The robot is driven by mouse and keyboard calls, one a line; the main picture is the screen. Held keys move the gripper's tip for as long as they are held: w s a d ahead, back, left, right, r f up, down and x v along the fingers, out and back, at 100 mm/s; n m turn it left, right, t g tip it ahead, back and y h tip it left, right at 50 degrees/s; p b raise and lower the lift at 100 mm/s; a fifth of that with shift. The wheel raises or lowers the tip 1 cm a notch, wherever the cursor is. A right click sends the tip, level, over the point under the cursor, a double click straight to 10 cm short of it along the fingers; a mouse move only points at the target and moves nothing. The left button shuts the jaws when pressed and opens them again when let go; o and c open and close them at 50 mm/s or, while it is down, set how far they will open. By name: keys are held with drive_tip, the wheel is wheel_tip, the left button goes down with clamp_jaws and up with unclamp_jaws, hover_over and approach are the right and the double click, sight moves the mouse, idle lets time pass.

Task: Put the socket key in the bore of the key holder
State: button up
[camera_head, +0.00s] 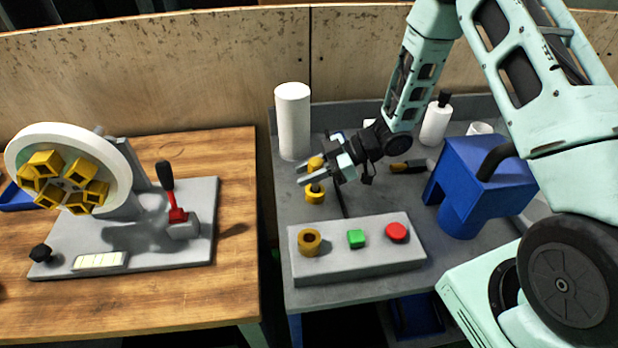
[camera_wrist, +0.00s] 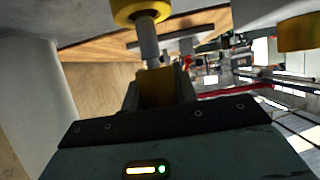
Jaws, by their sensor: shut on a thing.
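The socket key has yellow ends and a grey shaft. In the head view its lower yellow end (camera_head: 315,193) shows below my gripper (camera_head: 308,174) and a yellow part shows above the fingers. My gripper is shut on the key over the rear of the grey table. In the wrist view the grey shaft (camera_wrist: 149,42) runs from a yellow block between the fingers to a yellow round end at the top edge. The key holder, a brass-yellow cylinder with a dark bore (camera_head: 309,242), stands upright on the left of a grey panel block, nearer the front than the key. The bore looks empty.
The panel block (camera_head: 338,260) also bears a green button (camera_head: 356,239) and a red button (camera_head: 397,232). A tall white cylinder (camera_head: 292,120) stands close behind my gripper. A blue housing (camera_head: 480,185) is to the right. The grinding fixture (camera_head: 125,230) is on the wooden table.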

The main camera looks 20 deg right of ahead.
drive_tip(key=shift+f, duration=1.25)
drive_tip(key=shift+f, duration=0.2)
drive_tip(key=o, duration=1)
drive_tip(key=shift+o, duration=0.2)
drive_tip(key=shift+r, duration=0.15)
